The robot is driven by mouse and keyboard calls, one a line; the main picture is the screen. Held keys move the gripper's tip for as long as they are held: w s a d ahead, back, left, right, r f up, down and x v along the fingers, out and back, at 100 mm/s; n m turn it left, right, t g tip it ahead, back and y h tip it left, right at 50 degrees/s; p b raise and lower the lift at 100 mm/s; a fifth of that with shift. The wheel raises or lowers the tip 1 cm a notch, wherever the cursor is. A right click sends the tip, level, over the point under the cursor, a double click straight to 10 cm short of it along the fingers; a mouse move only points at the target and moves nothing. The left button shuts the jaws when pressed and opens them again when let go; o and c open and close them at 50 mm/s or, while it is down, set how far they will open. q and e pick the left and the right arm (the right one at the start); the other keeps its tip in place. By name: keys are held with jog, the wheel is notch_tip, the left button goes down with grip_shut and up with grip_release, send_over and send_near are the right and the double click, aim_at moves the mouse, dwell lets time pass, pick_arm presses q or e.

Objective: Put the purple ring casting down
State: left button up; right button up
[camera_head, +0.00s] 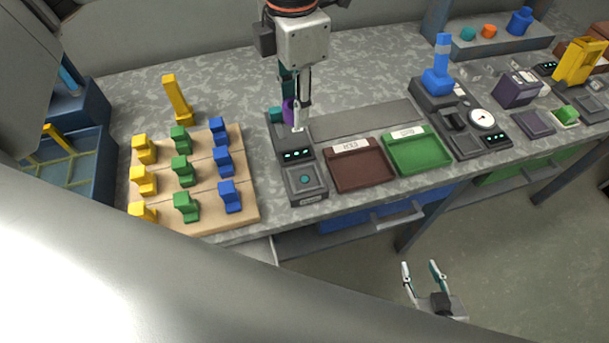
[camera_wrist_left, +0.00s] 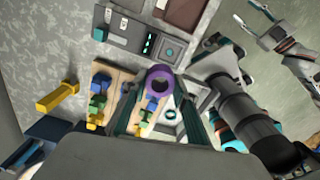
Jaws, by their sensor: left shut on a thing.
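The purple ring casting (camera_head: 288,109) is partly hidden behind a finger in the head view. In the left wrist view the ring (camera_wrist_left: 159,69) shows its round hole, at the fingertips. My left gripper (camera_head: 297,122) points down and is shut on the ring, near the back of a dark device with green lights (camera_head: 295,155). Whether the ring touches anything below is unclear. My right gripper (camera_head: 424,268) is open and empty, in front of the bench over the floor.
A wooden board (camera_head: 245,209) with several yellow, green and blue blocks is left of the device. A brown tray (camera_head: 385,180) and a green tray (camera_head: 443,164) lie to its right. A yellow post (camera_head: 177,100) stands behind the board. A blue-topped stand (camera_head: 438,80) is further right.

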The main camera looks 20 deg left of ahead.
aim_at(304, 179)
pick_arm(q)
jog(key=f+n, duration=0.2)
jog(key=f, duration=0.3)
jog(key=s+d+f+n+p, duration=0.1)
jog(key=f+n, duration=0.1)
jog(key=f, duration=0.4)
jog(key=d+f+n+p, duration=0.1)
jog(key=f+n, duration=0.2)
jog(key=f, duration=0.3)
jog(key=shift+s+d+f, duration=0.1)
jog(key=shift+s, duration=0.1)
jog(key=shift+f+b, duration=0.3)
jog(key=shift+b, duration=0.05)
jog(key=o, duration=1.1)
jog(key=shift+s+f, duration=0.1)
jog(key=shift+s, duration=0.05)
